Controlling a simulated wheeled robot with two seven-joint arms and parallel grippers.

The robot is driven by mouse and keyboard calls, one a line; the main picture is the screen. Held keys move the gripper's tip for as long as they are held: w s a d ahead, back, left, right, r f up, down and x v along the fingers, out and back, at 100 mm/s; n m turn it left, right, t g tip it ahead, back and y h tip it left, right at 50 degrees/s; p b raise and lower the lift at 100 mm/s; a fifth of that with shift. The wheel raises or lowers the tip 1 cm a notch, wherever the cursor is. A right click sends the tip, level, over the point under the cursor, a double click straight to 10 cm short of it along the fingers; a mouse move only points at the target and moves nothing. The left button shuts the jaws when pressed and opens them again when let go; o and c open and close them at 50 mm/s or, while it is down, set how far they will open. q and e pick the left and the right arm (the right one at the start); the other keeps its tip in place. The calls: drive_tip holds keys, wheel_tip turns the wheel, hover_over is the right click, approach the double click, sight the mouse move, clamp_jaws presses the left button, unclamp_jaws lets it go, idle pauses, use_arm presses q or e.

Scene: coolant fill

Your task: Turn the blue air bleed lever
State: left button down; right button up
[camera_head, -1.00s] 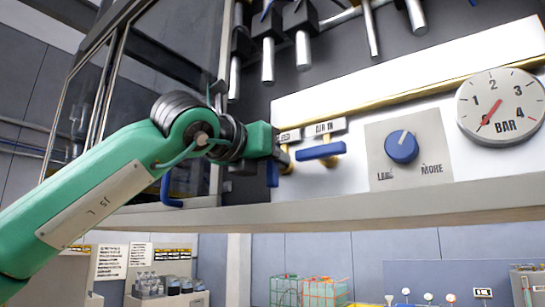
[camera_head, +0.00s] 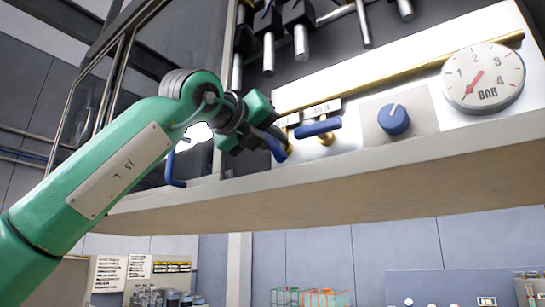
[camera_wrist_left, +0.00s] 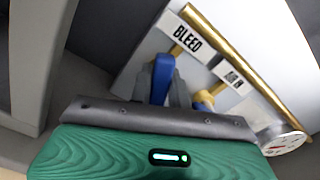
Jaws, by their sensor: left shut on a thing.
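The blue air bleed lever (camera_head: 276,148) is at the left end of the white panel, slanting down to the right in the head view. My left gripper (camera_head: 270,138) is shut on it and hides part of it. In the left wrist view the blue lever (camera_wrist_left: 162,76) stands between the two dark fingers (camera_wrist_left: 160,88), below the BLEED label (camera_wrist_left: 187,39). My right gripper is not in view.
The blue AIR IN lever (camera_head: 318,126) is close to the right of my gripper. A blue knob (camera_head: 394,119) and a BAR gauge (camera_head: 484,76) are farther right. A brass pipe (camera_head: 400,72) runs above; a ledge (camera_head: 340,175) juts out below.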

use_arm(q)
drive_tip(key=n+b, duration=0.1)
drive_tip(key=n, duration=0.1)
drive_tip(key=n+b, duration=0.1)
drive_tip(key=b, duration=0.1)
drive_tip(key=n+b, duration=0.1)
drive_tip(key=n, duration=0.1)
drive_tip(key=shift+a+f+n, duration=0.1)
drive_tip(key=shift+f+n, duration=0.15)
drive_tip(key=shift+n, duration=0.05)
drive_tip(key=shift+n+b, duration=0.8)
drive_tip(key=shift+n, duration=0.1)
drive_tip(key=n+b, duration=0.2)
drive_tip(key=n, duration=0.1)
drive_tip(key=shift+w+a+n, duration=0.1)
drive_tip(key=shift+n, duration=0.2)
drive_tip(key=shift+n+b, duration=0.35)
drive_tip(key=shift+n, duration=0.55)
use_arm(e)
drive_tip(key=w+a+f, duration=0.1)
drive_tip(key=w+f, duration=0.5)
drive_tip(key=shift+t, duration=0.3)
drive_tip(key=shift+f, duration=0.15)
use_arm(q)
drive_tip(key=c, duration=1.3)
unclamp_jaws()
drive_tip(key=shift+w, duration=0.1)
drive_tip(key=shift+f, duration=0.1)
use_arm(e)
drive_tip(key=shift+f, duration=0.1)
